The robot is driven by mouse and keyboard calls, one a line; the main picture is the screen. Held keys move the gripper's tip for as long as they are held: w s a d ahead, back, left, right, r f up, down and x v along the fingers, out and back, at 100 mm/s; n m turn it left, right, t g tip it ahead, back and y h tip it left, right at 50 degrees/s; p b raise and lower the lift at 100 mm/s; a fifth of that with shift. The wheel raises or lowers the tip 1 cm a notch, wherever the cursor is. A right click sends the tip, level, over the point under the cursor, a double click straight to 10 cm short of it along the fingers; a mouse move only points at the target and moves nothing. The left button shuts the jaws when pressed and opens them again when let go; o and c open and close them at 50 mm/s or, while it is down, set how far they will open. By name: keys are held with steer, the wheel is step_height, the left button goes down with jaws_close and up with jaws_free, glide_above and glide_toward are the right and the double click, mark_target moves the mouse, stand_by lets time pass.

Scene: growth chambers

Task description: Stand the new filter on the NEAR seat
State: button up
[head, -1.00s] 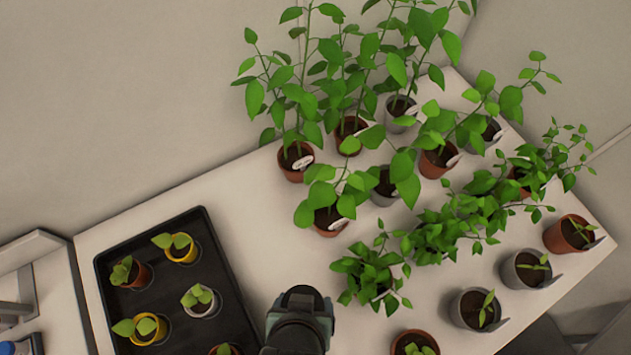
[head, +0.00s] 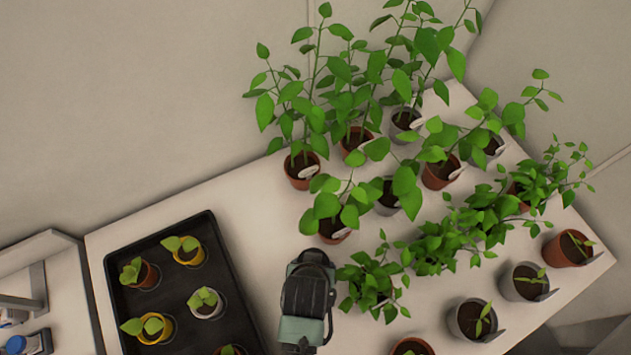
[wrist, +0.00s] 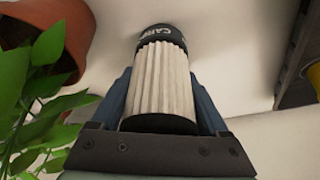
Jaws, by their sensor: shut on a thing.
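The filter (wrist: 162,82) shows in the wrist view as a pale pleated cylinder with black end caps; the far cap has white lettering, partly cut off by the angle. My gripper (wrist: 162,95) is shut on it, with a blue finger on each side. In the head view my gripper (head: 308,295) is over the white bench, between the black tray and the leafy plants. The filter cannot be made out there. No filter seat can be made out in either view.
A black tray (head: 228,290) with small potted seedlings lies left of my gripper. Several potted plants crowd the white bench (head: 245,210) to the right and behind. In the wrist view a terracotta pot (wrist: 55,45) and leaves (wrist: 40,120) are close on the left.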

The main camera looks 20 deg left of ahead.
mark_target(315, 250)
steer(key=w, duration=0.1)
steer(key=w+a, duration=0.1)
steer(key=w, duration=0.1)
steer(key=shift+r+p, duration=0.15)
steer(key=shift+p, duration=0.25)
steer(key=shift+w+a+f, duration=0.1)
steer(key=shift+w+f, duration=0.1)
steer(key=shift+f, duration=0.55)
steer(key=shift+f, duration=0.2)
steer(key=o, duration=1.4)
steer(key=shift+r, duration=0.1)
